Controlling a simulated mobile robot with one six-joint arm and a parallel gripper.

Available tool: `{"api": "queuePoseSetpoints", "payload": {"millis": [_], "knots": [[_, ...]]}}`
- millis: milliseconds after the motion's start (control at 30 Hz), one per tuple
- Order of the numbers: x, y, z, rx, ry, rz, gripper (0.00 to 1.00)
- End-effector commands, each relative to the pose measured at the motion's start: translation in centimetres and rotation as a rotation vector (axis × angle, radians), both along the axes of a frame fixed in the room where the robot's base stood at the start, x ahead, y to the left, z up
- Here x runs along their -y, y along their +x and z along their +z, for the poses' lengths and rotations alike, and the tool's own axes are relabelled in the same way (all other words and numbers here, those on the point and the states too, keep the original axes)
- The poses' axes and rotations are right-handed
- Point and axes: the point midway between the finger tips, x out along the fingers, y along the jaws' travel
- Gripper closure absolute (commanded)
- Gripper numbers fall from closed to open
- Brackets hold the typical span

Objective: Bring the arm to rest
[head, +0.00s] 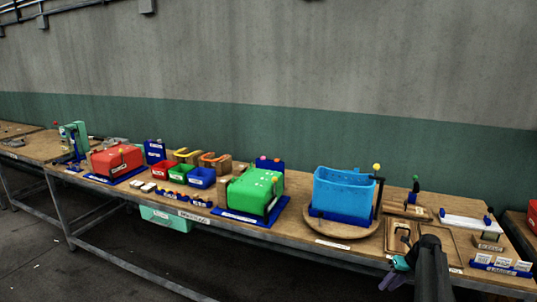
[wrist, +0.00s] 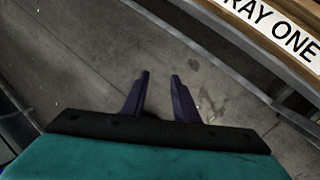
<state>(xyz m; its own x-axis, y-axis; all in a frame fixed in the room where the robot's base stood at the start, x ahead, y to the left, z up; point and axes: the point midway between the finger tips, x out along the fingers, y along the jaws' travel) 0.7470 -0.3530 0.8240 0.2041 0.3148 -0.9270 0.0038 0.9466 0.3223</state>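My gripper (wrist: 160,76) shows in the wrist view with its two dark fingers apart and nothing between them. Bare concrete floor lies beyond the fingers. In the head view my gripper (head: 386,283) is at the lower right, in front of the workbench's front edge, with a teal body and a dark arm link beside it. The fingers are too small there to read clearly.
In the wrist view a "TRAY ONE" label (wrist: 275,25) is on the bench edge. Floor in front is clear.

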Motion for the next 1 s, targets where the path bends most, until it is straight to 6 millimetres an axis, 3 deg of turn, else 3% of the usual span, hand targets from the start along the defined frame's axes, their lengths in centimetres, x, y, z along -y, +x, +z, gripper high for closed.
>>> {"api": "queuePoseSetpoints", "payload": {"millis": [33,100,267,467,700,1000], "knots": [[-2.3,-0.4,-1.9,-0.017,0.005,0.032,0.73],[-5.0,-0.9,-4.2,-0.036,0.008,0.077,0.73],[-11.0,-2.6,-9.1,-0.074,0.013,0.198,0.73],[-18.3,-6.1,-15.1,-0.114,0.014,0.382,0.73],[-26.2,-12.2,-21.5,-0.148,0.015,0.655,0.73],[-33.8,-22.0,-27.8,-0.16,0.032,1.07,0.73]]}}
